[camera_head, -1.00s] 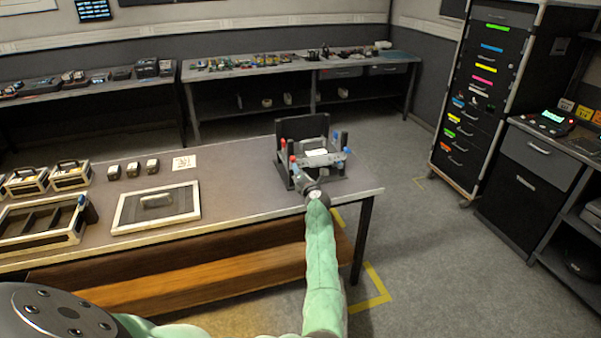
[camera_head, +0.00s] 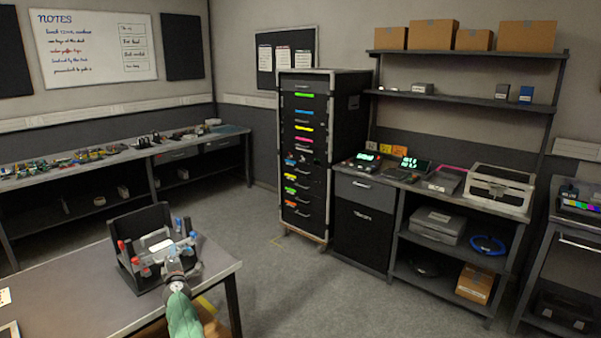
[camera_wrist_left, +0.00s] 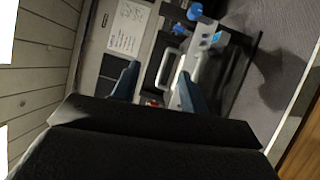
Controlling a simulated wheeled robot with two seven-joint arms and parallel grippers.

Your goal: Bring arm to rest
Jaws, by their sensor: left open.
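My left arm's green forearm (camera_head: 184,316) reaches up from the bottom of the head view. My left gripper (camera_head: 172,264) is at the front of a black fixture with red and blue knobs (camera_head: 140,232) on the table's right end. In the left wrist view the two blue fingers of the left gripper (camera_wrist_left: 155,91) stand apart, with no object clearly held between them. A pale handle-like part (camera_wrist_left: 173,68) and blue knobs of the fixture show just beyond. Whether the fingers touch the fixture I cannot tell. My right gripper is in neither view.
The near table (camera_head: 75,305) ends just right of the fixture. Open grey floor (camera_head: 270,300) lies beyond it. A black drawer cabinet (camera_head: 305,150) stands behind, with a shelved bench (camera_head: 440,195) to its right. A cluttered long bench (camera_head: 100,157) runs along the back left.

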